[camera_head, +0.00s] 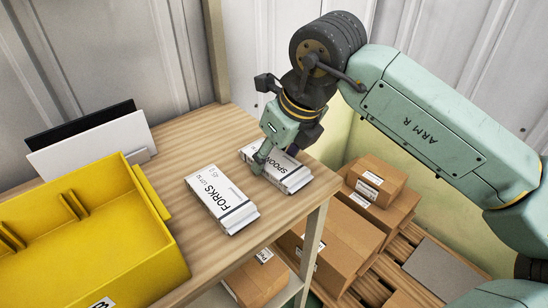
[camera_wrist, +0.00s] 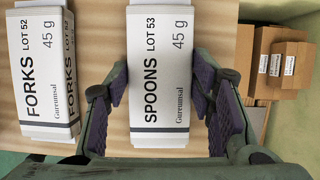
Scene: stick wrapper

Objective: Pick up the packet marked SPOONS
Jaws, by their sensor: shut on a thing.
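The packet marked SPOONS (camera_head: 290,180) is a white carton with dark print, lying on the wooden table near its right edge. In the wrist view the SPOONS packet (camera_wrist: 160,62) shows LOT 53 and 45 g. My gripper (camera_head: 272,158) is lowered over it, with one finger along each long side. In the wrist view my gripper (camera_wrist: 158,88) has its purple pads at the packet's left and right sides, shut on it. The packet still appears to rest on the table. A similar packet marked FORKS (camera_head: 214,202), LOT 52, lies to its left, apart from my gripper.
A yellow bin (camera_head: 158,238) stands on the table at the left. White and black panels (camera_head: 92,142) stand behind it. Brown boxes (camera_head: 345,235) are stacked below the table's right edge. A bare strip of tabletop (camera_head: 195,150) lies behind the packets.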

